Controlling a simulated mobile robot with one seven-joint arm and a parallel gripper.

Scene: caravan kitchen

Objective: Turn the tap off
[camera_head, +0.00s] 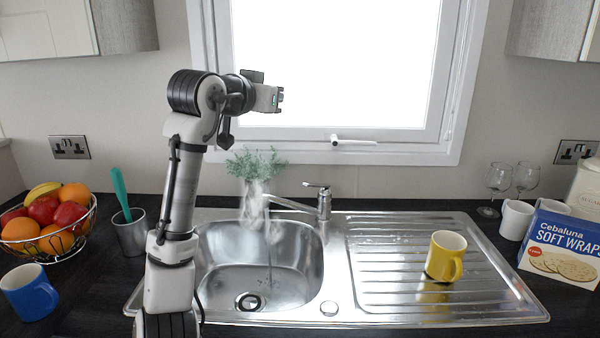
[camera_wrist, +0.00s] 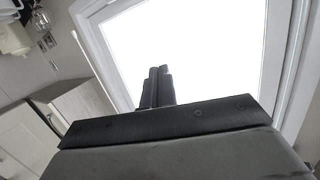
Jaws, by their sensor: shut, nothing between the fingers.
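The chrome tap (camera_head: 322,203) stands behind the sink, at its right rear corner. Its spout reaches left over the basin and its small lever (camera_head: 316,185) is on top. A thin stream of water (camera_head: 268,260) shows below the spout, over the steel sink basin (camera_head: 305,285). My gripper (camera_head: 280,97) is shut and empty, raised in front of the window, well above and left of the tap. In the wrist view the shut fingers (camera_wrist: 158,75) point toward the window; the tap is not in that view.
A potted plant (camera_head: 256,163) stands behind the basin. A yellow mug (camera_head: 445,256) is on the drainer (camera_head: 380,290). A fruit basket (camera_head: 50,245), a utensil cup (camera_head: 131,238) and a blue mug (camera_head: 28,292) are at left. Glasses, white mugs and a wraps box (camera_head: 562,248) are at right.

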